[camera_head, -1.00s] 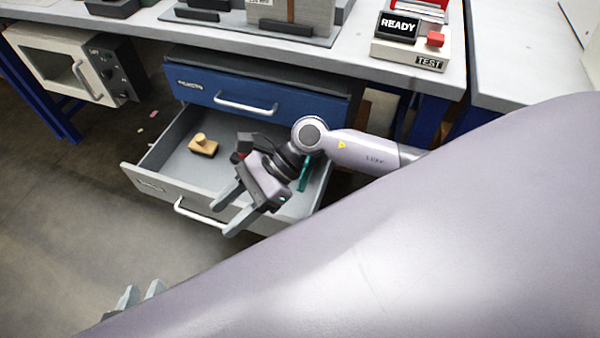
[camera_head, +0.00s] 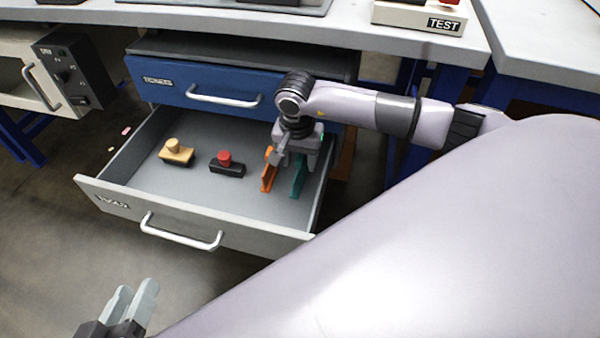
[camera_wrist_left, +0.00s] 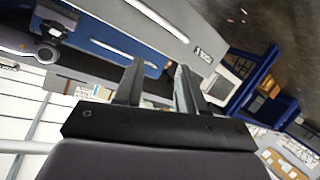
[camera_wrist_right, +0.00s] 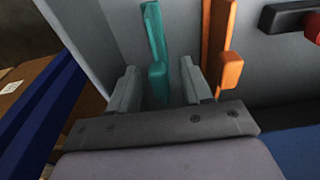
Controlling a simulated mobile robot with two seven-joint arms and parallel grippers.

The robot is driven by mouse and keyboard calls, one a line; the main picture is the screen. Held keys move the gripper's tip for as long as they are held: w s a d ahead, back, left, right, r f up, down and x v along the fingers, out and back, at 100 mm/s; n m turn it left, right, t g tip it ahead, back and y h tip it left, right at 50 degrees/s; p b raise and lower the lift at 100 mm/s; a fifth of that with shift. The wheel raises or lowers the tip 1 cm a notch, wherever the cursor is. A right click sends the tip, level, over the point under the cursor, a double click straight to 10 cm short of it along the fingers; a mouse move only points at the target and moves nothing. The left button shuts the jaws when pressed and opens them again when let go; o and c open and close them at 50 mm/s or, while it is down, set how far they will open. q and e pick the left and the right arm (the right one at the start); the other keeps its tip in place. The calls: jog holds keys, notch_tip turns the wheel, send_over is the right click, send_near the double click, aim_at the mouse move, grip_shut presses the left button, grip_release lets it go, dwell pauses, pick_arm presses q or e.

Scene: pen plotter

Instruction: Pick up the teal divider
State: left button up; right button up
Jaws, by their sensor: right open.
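The teal divider (camera_head: 298,175) stands in the open grey drawer (camera_head: 180,222) near its right side. An orange divider (camera_head: 268,172) stands just left of it. My right gripper (camera_head: 293,158) points down into the drawer, over the teal divider. In the right wrist view the teal divider (camera_wrist_right: 156,60) lies between the two open fingers of my right gripper (camera_wrist_right: 160,88), apart from both, and the orange divider (camera_wrist_right: 222,50) is just outside the right finger. My left gripper (camera_head: 135,295) is low at the front left, away from the drawer; in the left wrist view its fingers (camera_wrist_left: 157,85) are apart and empty.
A wooden-handled stamp (camera_head: 177,151) and a red-topped stamp (camera_head: 227,164) lie in the drawer left of the dividers. A shut blue drawer (camera_head: 200,82) is above. A cabinet with a dark panel (camera_head: 75,72) stands at the left. The drawer's front middle is clear.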

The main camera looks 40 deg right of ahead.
aim_at(300, 166)
notch_tip(300, 166, down, 3)
jog(key=shift+d+f+b, duration=0.1)
jog(key=shift+d+b, duration=0.05)
jog(key=shift+b, duration=0.25)
pick_arm(q)
jog(key=shift+a+f+t, duration=0.1)
jog(key=shift+a+t, duration=0.2)
jog(key=shift+a, duration=0.15)
pick_arm(e)
jog(key=shift+w, duration=0.1)
grip_shut()
jog(key=shift+r, duration=0.2)
